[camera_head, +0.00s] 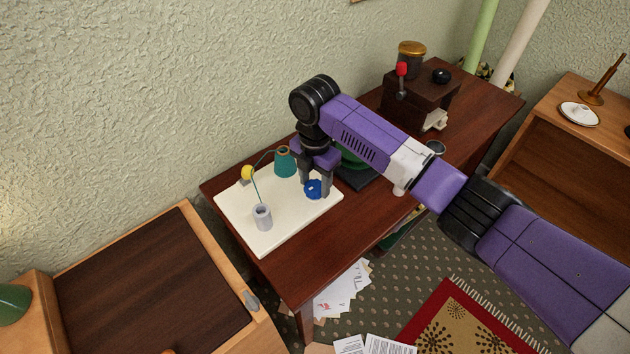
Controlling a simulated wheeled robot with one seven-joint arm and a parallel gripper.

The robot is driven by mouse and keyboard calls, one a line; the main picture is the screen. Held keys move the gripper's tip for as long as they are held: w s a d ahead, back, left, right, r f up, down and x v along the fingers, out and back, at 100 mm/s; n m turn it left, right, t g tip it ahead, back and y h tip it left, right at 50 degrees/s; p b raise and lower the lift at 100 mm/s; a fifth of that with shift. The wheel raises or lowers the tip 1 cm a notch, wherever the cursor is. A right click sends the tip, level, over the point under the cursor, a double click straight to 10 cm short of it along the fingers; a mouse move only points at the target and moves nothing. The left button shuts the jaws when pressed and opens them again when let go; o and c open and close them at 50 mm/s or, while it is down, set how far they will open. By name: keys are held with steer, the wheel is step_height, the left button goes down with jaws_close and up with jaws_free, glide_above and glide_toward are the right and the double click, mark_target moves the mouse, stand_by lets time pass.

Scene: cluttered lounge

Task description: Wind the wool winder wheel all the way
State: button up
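The wool winder has a cream board (290,222) lying on the brown table. A blue wheel or knob (313,188) is at the board's right side. A teal cone (285,164), a yellow disc (247,173) and a grey cylinder (263,216) also stand on the board, with a thin thread or wire between them. My gripper (315,188) points down over the blue wheel, one finger on each side of it. The fingers are apart and partly hide the wheel. I cannot tell whether they touch it.
A dark green object (352,159) on a dark base sits right behind my gripper. A brown grinder-like box (421,96) with a red-knobbed lever stands further back on the table (290,272). Papers (343,293) and a red rug (452,325) lie on the floor. A wooden cabinet (150,285) is at left.

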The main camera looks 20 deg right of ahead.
steer(key=c, duration=0.5)
steer(key=shift+r, duration=0.1)
steer(key=m+p, duration=0.3)
steer(key=shift+r+m, duration=0.1)
steer(key=shift+m, duration=0.2)
steer(key=m+p, duration=0.4)
steer(key=m, duration=0.2)
steer(key=shift+s+p, duration=0.1)
steer(key=shift+p, duration=0.25)
steer(key=m+p, duration=0.2)
steer(key=m, duration=0.3)
steer(key=shift+m, duration=0.4)
steer(key=m+p, duration=0.2)
steer(key=m, duration=0.4)
steer(key=shift+m, duration=0.3)
